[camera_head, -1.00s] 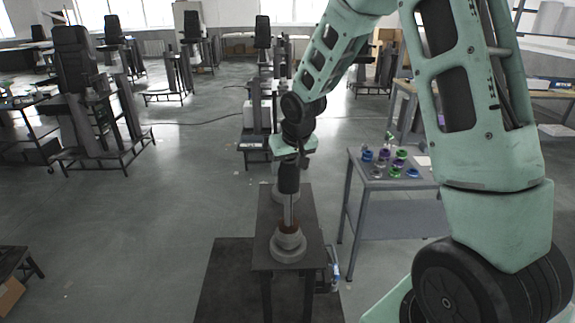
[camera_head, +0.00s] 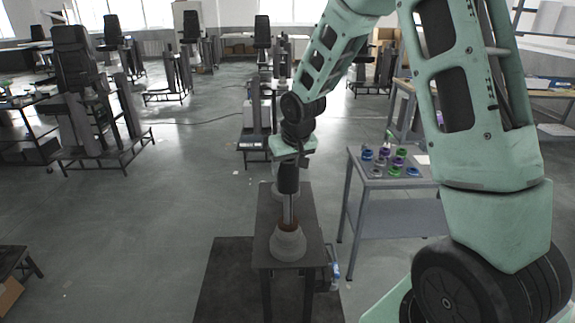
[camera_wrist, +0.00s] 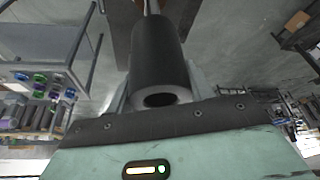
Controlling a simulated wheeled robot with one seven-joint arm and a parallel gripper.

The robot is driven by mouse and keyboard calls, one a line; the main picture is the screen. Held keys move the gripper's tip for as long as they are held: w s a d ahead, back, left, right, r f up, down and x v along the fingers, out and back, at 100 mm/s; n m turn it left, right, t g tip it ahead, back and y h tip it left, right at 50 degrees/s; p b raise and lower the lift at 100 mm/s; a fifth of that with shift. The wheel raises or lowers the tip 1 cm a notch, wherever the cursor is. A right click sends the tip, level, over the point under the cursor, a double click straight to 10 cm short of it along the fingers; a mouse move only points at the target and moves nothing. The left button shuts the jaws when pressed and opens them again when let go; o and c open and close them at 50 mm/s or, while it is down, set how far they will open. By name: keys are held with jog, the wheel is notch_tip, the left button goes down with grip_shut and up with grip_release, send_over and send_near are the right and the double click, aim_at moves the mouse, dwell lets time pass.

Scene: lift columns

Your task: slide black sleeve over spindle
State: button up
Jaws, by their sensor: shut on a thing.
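The black sleeve (camera_head: 289,178) hangs upright in my gripper (camera_head: 291,162), above the small dark table. In the wrist view the sleeve (camera_wrist: 158,55) lies between the fingers of my gripper (camera_wrist: 158,85), with the dark hole of its near end facing the camera. The thin silver spindle (camera_head: 288,212) stands upright from a pale round base (camera_head: 288,246) and meets the lower end of the sleeve in the head view. The spindle (camera_wrist: 151,6) also shows beyond the sleeve's far end. I cannot tell how far its tip is inside the sleeve.
The dark table (camera_head: 262,225) carries the base, with another pale round part (camera_head: 278,187) behind it. A grey table (camera_head: 385,182) at the right holds several coloured parts (camera_head: 391,160). Lift columns with seats (camera_head: 75,65) stand behind. Open floor lies to the left.

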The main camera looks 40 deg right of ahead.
aim_at(287, 200)
jog(key=shift+f+b, duration=4.75)
jog(key=shift+f, duration=1.05)
jog(key=o, duration=1.6)
jog(key=b+v, duration=0.2)
jog(key=v, duration=1.5)
jog(key=shift+r, duration=0.2)
jog(key=shift+a, duration=0.15)
